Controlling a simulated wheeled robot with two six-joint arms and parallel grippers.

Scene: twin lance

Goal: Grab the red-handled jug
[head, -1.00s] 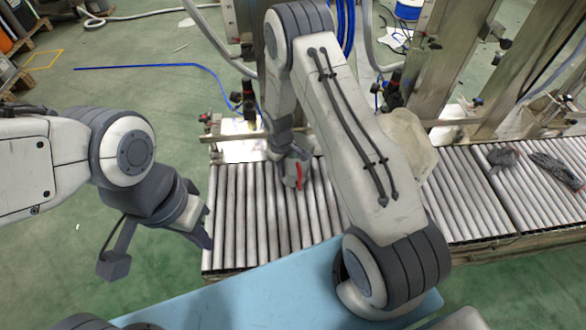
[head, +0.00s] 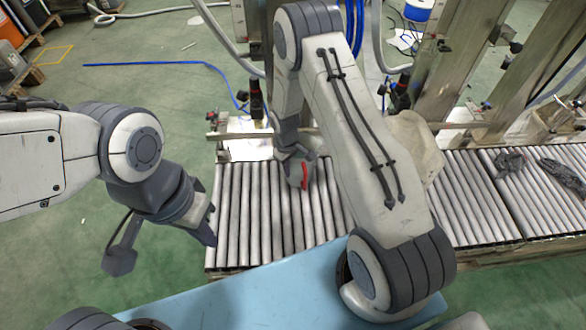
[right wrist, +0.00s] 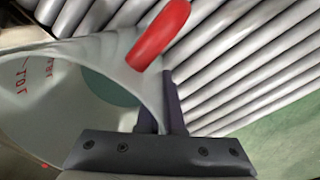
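The jug (head: 295,172) is small and grey-white in the head view, with a red handle (head: 306,176), and is over the roller conveyor. In the right wrist view the jug (right wrist: 60,85) is large, with red lettering on its wall and the red handle (right wrist: 158,36) above the fingers. My right gripper (right wrist: 160,112) has its two dark fingers close together with the jug's wall between them, so it looks shut on the jug. In the head view my right gripper (head: 294,153) is at the jug's top. My left gripper (head: 209,228) is beside the conveyor's left end, its opening unclear.
The roller conveyor (head: 245,215) runs across to the right. Dark crumpled items (head: 565,175) lie on its right part. A blue surface (head: 240,295) is in front of it. Metal posts (head: 445,75) and hoses stand behind. Green floor is open at the left.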

